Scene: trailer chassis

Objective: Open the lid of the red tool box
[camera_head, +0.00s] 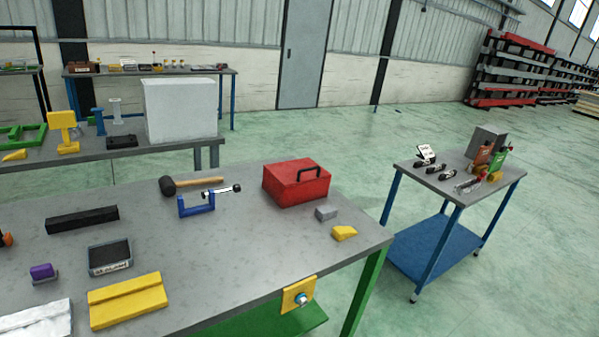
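The red tool box (296,183) stands near the far right part of the grey workbench. Its lid is shut, and a black handle (309,172) sits on its right-hand part. My gripper does not show in this view.
On the grey workbench (240,248), a mallet (192,184) and a blue clamp (197,204) lie left of the box. A grey block (326,213) and yellow wedge (344,232) lie in front of it. A blue-legged cart (440,184) stands right, across open green floor.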

